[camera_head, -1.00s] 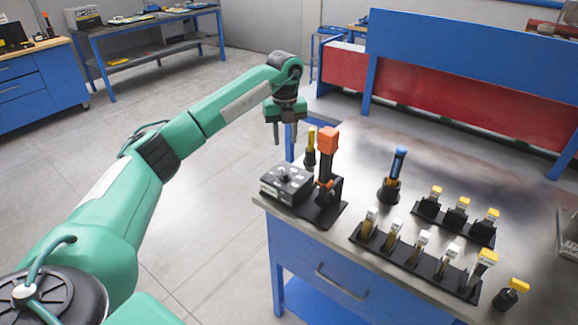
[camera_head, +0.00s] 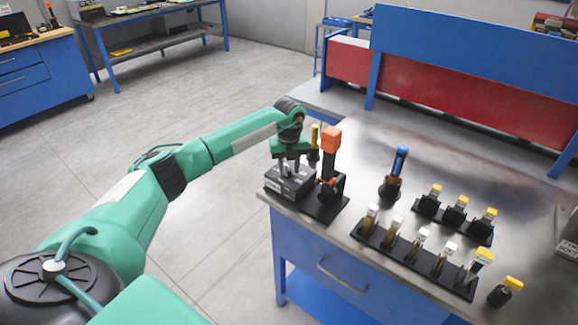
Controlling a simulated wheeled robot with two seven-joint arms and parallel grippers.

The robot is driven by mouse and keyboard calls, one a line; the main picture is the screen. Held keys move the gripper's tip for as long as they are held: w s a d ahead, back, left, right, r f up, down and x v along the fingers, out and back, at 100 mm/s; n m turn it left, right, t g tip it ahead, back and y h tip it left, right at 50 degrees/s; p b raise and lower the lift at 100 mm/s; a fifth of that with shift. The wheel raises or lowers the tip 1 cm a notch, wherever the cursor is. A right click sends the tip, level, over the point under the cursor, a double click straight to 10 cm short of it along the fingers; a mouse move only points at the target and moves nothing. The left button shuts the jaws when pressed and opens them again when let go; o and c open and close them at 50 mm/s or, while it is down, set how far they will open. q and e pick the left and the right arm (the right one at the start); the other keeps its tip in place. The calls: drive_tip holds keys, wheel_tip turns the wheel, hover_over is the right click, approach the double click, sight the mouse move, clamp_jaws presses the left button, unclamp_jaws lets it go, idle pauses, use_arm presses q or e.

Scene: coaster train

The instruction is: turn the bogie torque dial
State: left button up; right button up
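A dark control box (camera_head: 291,186) with pale markings on its top sits on a black base at the table's near left corner. In the earlier frame a small knob shows on top of the box; now my gripper hides it. My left gripper (camera_head: 289,168) points down over the box, with its fingertips at the top of the box. I cannot tell whether the fingers are closed on the knob. My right gripper is not in view.
An orange-topped lever (camera_head: 331,142) and a yellow-handled tool (camera_head: 314,142) stand close to the gripper. A blue-handled tool (camera_head: 398,162) stands farther right. Several yellow-capped pieces stand in black racks (camera_head: 398,252) on the metal table (camera_head: 360,150).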

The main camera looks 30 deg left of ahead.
use_arm(q)
clamp_jaws()
drive_tip(key=shift+m+b, duration=0.75)
drive_tip(key=shift+m, duration=0.15)
drive_tip(key=m+b, duration=0.1)
drive_tip(key=m, duration=0.1)
drive_tip(key=shift+a+m, duration=0.15)
drive_tip(key=shift+m, duration=0.15)
drive_tip(key=m+b, duration=0.2)
drive_tip(key=m, duration=0.3)
drive_tip(key=shift+a+r+b, duration=0.1)
drive_tip(key=shift+a+b, duration=0.05)
drive_tip(key=shift+b, duration=0.2)
drive_tip(key=shift+m, duration=0.3)
unclamp_jaws()
